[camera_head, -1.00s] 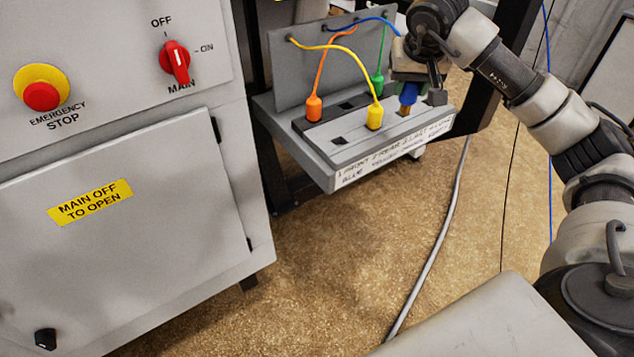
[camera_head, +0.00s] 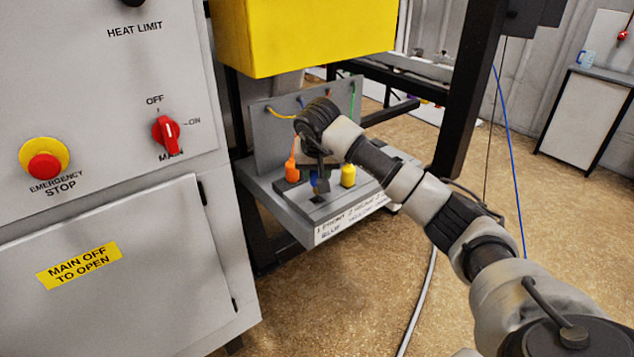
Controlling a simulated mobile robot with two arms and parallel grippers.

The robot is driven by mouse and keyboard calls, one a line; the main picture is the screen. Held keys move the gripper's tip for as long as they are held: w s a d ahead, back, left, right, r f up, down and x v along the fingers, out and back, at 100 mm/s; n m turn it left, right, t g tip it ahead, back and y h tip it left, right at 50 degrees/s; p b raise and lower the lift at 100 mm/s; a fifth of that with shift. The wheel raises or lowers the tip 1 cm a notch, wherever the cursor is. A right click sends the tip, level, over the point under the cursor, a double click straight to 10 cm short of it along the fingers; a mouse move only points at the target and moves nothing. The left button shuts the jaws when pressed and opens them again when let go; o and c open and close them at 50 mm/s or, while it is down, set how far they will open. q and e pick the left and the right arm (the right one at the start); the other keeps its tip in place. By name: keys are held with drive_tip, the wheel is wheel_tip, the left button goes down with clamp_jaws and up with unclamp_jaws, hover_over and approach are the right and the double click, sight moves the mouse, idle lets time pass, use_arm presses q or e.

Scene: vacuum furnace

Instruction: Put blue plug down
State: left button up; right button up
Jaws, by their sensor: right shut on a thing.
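The blue plug (camera_head: 314,182) is mostly hidden behind my right gripper (camera_head: 321,183), which is shut on it. It is low over the front part of the grey socket shelf (camera_head: 287,210), between the orange plug (camera_head: 292,172) on the left and the yellow plug (camera_head: 348,177) on the right. I cannot tell whether the blue plug touches the shelf or sits in a socket. The orange and yellow plugs stand upright. A green cable (camera_head: 352,100) drops behind my arm; its plug is hidden. My left gripper is out of view.
A grey back panel (camera_head: 270,140) with cables rises behind the shelf. A yellow box (camera_head: 305,35) hangs above. The grey cabinet (camera_head: 120,210) with its red main switch (camera_head: 166,133) and emergency stop (camera_head: 44,165) stands close on the left. A dark post (camera_head: 468,100) stands at right.

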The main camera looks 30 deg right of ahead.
wheel_tip(320, 180, down, 4)
drive_tip(key=shift+f, duration=0.15)
idle(0.3)
drive_tip(key=shift+f, duration=0.15)
drive_tip(key=o, duration=0.9)
